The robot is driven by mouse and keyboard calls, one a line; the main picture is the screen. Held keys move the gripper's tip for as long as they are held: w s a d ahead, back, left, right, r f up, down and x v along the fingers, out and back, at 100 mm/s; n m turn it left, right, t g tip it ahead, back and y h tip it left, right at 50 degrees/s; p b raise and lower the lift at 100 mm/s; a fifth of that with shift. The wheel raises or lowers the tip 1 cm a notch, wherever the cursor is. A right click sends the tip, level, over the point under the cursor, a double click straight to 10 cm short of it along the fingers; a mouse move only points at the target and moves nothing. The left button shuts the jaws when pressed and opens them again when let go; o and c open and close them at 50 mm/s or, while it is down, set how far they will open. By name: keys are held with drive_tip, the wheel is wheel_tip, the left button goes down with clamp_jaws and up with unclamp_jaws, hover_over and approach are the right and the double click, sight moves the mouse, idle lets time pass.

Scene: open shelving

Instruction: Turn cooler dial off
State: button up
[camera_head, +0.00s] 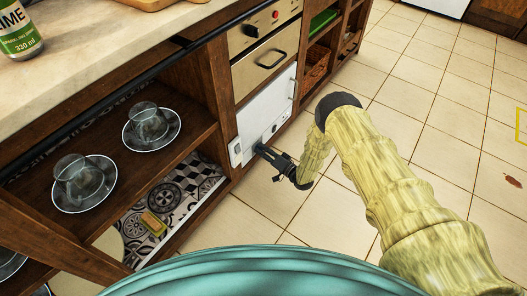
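My gripper (261,149) is at the lower part of the white front, just below and left of that spot. It points toward the panel. Whether it touches anything, and how far its fingers are apart, is too small to tell.
Open shelves on the left hold glass cups on saucers (70,203). A green bottle (18,32) stands on the counter.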

drive_tip(key=shift+c, duration=1.2)
drive_tip(key=shift+w+d+n+g+y+p, duration=0.1)
drive_tip(key=shift+n+g+y+p, duration=0.25)
drive_tip(key=shift+n, duration=5.4)
drive_tip(key=shift+w+d+n+g+y+p, duration=0.15)
drive_tip(key=shift+n+g+y, duration=0.4)
drive_tip(key=shift+n, duration=5.15)
drive_tip(key=shift+s+a+n+g+y+p, duration=0.1)
drive_tip(key=shift+n+g+y+p, duration=0.25)
drive_tip(key=shift+n, duration=5.4)
drive_tip(key=shift+w, duration=0.1)
drive_tip(key=shift+c, duration=0.2)
